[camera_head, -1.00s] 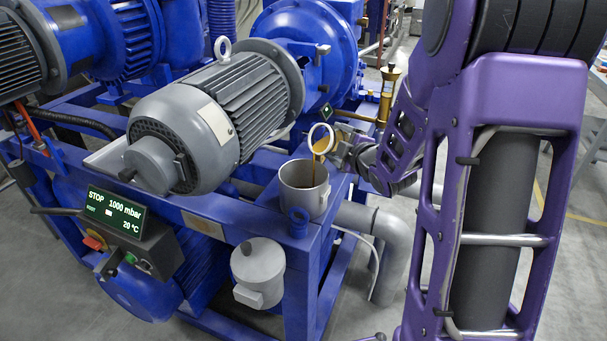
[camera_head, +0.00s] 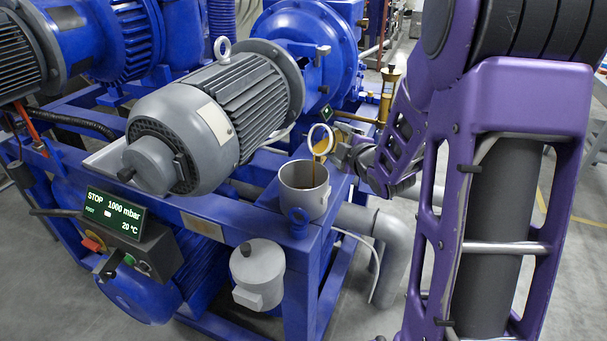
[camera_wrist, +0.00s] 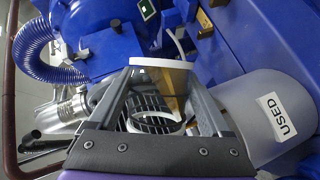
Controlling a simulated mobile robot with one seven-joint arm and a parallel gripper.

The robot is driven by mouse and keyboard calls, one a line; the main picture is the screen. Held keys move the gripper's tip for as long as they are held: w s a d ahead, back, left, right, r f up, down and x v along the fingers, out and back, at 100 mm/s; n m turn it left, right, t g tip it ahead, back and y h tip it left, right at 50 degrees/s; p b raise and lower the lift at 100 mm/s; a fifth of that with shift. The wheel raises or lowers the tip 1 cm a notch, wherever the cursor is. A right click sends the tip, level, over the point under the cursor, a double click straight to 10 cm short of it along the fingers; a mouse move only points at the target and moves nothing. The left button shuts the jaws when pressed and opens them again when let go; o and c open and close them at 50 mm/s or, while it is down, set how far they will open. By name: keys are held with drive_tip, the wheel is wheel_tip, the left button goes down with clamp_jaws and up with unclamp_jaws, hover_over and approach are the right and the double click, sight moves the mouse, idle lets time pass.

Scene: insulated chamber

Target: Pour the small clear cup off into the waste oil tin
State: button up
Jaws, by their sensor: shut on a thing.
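The small clear cup (camera_head: 318,133) is tipped over the waste oil tin (camera_head: 302,200), its round rim facing the camera. Amber-brown oil shows in its lower part, and a thin brown stream falls from it into the tin's open mouth. My gripper (camera_head: 338,151) is shut on the cup from the right and holds it above the tin, apart from it. In the wrist view the cup (camera_wrist: 172,80) sits between both fingers with amber liquid in it. The grey tin (camera_wrist: 240,95) there carries a "USED" label. The oil level inside the tin is hidden.
The tin stands on a blue machine frame (camera_head: 205,212), with a grey motor (camera_head: 215,115) close on its left. A blue lifting eye (camera_head: 299,217) is at its front. A control box (camera_head: 135,240) reads STOP, 1000 mbar, 20 °C. A brass fitting (camera_head: 389,85) stands behind my gripper.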

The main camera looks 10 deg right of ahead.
sight(331, 141)
drive_tip(key=shift+a+r+n+b, duration=0.1)
drive_tip(key=shift+r+n+b, duration=0.2)
drive_tip(key=shift+n+b, duration=0.1)
idle(0.8)
drive_tip(key=shift+s+a+r+n+t+h+b, duration=0.2)
drive_tip(key=shift+s+a+n+t+b, duration=0.15)
drive_tip(key=shift+b, duration=0.8)
drive_tip(key=shift+s+a+r+n+t+h+b, duration=0.2)
drive_tip(key=shift+a+b, duration=0.25)
drive_tip(key=shift+b, duration=0.65)
drive_tip(key=shift+a+f+n+b, duration=0.15)
drive_tip(key=shift+n+b, duration=0.3)
drive_tip(key=shift+b, duration=1.1)
drive_tip(key=shift+f+n+t, duration=0.15)
drive_tip(key=shift+n+t, duration=0.15)
drive_tip(key=shift+t, duration=0.05)
drive_tip(key=shift+a, duration=0.1)
